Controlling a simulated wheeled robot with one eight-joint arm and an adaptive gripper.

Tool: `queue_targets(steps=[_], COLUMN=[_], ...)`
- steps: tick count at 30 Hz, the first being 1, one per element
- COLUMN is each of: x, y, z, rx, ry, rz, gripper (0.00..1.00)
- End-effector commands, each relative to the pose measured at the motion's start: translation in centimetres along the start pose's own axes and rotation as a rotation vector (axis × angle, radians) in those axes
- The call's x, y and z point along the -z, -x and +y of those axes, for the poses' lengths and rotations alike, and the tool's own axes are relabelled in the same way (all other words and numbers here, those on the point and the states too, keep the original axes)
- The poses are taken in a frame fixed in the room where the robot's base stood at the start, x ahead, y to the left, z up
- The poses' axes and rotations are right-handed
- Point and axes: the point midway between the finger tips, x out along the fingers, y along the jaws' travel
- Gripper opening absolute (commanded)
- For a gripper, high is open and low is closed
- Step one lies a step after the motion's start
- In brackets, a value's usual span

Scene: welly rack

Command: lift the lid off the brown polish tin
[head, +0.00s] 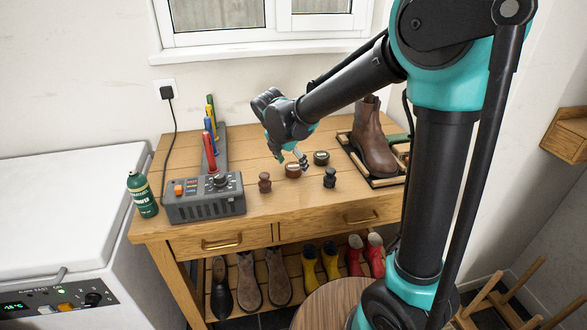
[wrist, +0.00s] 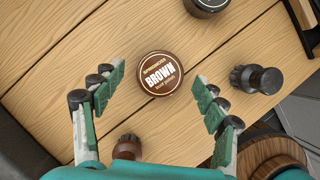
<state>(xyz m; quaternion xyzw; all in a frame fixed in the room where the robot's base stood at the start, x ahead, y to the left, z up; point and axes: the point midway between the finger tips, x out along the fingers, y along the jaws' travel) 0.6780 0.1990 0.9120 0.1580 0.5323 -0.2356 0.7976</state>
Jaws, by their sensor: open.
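The brown polish tin (wrist: 160,80) stands on the wooden table with its round lid on, the label "BROWN" facing up. It also shows in the head view (head: 293,170), just below my gripper (head: 291,158). In the wrist view my gripper (wrist: 154,100) is open, one finger to the left of the tin and one to the right. There is a gap between each finger and the tin, and nothing is held. How high the fingertips are above the table is hard to tell.
A dark tin (head: 321,158) stands right of the brown one. A brown brush (head: 264,182) and a black brush (head: 330,178) stand nearby. A boot (head: 371,140) stands on a rack at right; a grey dryer unit (head: 205,198) is at left. The front middle of the table is bare.

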Motion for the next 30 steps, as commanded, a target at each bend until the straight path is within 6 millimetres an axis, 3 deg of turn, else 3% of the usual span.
queue_targets(steps=[4, 13, 23, 30], x=[0.0, 0.0, -0.1, -0.7], y=[0.0, 0.0, 0.1, 1.7], z=[0.0, 0.0, 0.0, 0.0], rx=[0.000, 0.000, 0.000, 0.000], ry=[0.000, 0.000, 0.000, 0.000], rz=[0.000, 0.000, 0.000, 0.000], gripper=[0.70, 0.35, 0.34, 0.34])
